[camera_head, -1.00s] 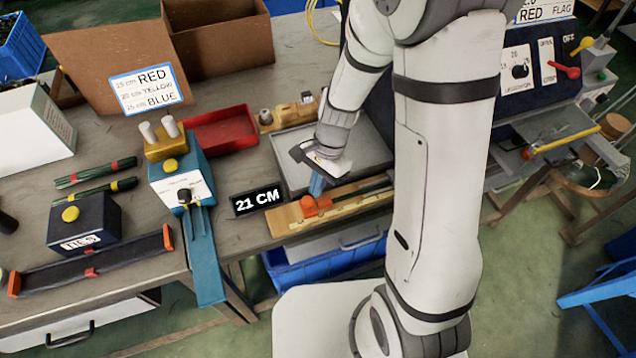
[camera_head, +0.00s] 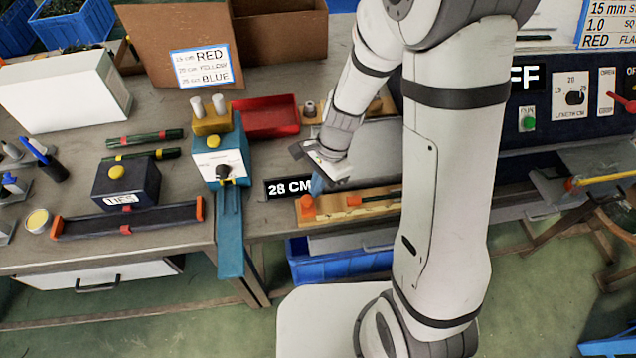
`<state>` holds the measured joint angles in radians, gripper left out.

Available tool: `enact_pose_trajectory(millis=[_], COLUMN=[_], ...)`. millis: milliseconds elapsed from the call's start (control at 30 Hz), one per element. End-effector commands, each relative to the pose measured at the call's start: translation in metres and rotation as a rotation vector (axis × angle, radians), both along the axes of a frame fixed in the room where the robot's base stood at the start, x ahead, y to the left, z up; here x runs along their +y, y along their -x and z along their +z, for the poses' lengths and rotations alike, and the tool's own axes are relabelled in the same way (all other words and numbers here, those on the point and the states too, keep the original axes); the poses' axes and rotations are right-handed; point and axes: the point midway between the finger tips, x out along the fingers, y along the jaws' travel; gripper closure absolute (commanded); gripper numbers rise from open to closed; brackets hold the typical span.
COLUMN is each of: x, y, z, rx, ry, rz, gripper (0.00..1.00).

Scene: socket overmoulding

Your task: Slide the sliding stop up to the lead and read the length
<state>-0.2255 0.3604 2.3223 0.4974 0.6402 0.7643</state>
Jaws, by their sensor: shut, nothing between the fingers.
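The wooden measuring board (camera_head: 335,211) lies along the front edge of the bench, its right part hidden behind my arm. The orange sliding stop (camera_head: 307,208) is at the board's left end. A dark green lead (camera_head: 382,196) lies on the board to the right, with a clear gap between it and the stop; a small orange piece (camera_head: 353,200) is at its left end. My gripper (camera_head: 317,187) is shut and empty, its blue fingers pointing down just above and right of the stop; I cannot tell whether they touch it. The length display (camera_head: 289,187) reads 28 CM.
A blue press (camera_head: 222,160) stands left of the display. A TIES box (camera_head: 126,183) and two dark green leads (camera_head: 143,138) are further left. A blue crate (camera_head: 340,262) is below the bench.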

Motion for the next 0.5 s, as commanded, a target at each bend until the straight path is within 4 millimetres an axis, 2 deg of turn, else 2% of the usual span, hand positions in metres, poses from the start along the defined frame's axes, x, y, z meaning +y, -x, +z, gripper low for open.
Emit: enact_pose_trajectory(millis=[200, 500], x=[-0.03, -0.045], y=[-0.017, -0.03], z=[0.009, 0.074], rx=[-0.007, -0.015], ry=[-0.002, -0.002], rz=[0.006, 0.013], gripper=[1.0, 1.0])
